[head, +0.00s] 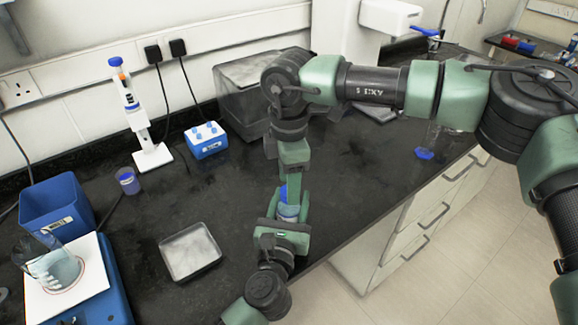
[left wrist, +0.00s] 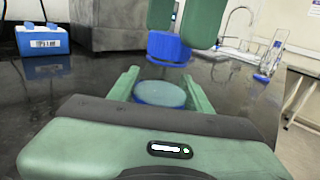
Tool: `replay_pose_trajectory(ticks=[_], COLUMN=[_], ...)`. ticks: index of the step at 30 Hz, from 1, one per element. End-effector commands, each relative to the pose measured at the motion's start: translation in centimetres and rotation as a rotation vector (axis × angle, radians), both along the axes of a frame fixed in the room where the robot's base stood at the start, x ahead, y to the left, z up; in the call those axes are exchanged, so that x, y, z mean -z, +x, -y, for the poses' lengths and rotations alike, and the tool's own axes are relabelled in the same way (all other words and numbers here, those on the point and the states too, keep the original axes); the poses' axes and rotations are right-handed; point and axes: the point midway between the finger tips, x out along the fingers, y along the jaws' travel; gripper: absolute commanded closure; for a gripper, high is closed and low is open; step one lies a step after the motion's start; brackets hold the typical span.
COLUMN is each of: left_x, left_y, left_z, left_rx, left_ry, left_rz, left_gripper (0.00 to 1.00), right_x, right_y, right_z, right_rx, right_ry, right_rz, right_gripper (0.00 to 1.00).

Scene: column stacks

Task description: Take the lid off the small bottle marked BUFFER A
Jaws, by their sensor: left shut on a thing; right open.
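The small bottle (head: 288,212) stands upright near the front edge of the bench, with its label too small to read. My left gripper (head: 286,206) is shut on its body from the near side; in the left wrist view the bottle's round, pale blue part (left wrist: 160,94) shows between the fingers. The blue lid (left wrist: 168,48) is above it, in line with the bottle; I cannot tell whether it is seated. My right gripper (head: 291,184) points down from above, open, its fingertips at the lid. Its fingers partly hide the lid in the head view.
A shallow grey tray (head: 190,252) and a purple cup (head: 128,181) stand left of my left gripper. A blue rack (head: 206,140), pipette stand (head: 152,158) and grey box (head: 235,105) are behind. The bench front edge is close on the right.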

Motion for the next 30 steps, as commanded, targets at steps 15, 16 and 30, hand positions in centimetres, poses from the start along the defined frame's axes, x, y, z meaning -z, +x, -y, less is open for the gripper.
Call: replay_pose_trajectory(ticks=[15,16,30], left_x=[-0.09,-0.09,-0.08], left_y=[0.02,0.02,-0.01], left_z=[0.01,0.01,0.03], left_rx=[0.000,0.000,0.001], left_ry=[0.000,0.000,0.000], left_rz=[0.002,0.002,0.002], left_gripper=[1.00,1.00,1.00], right_x=[1.34,1.34,1.30], right_y=[-0.01,-0.01,0.01], right_z=[-0.03,-0.03,-0.07], right_rx=[-0.001,-0.001,-0.368], right_ry=[0.000,0.000,0.003], right_rz=[0.001,0.001,0.001], right_gripper=[0.66,0.74,1.00])
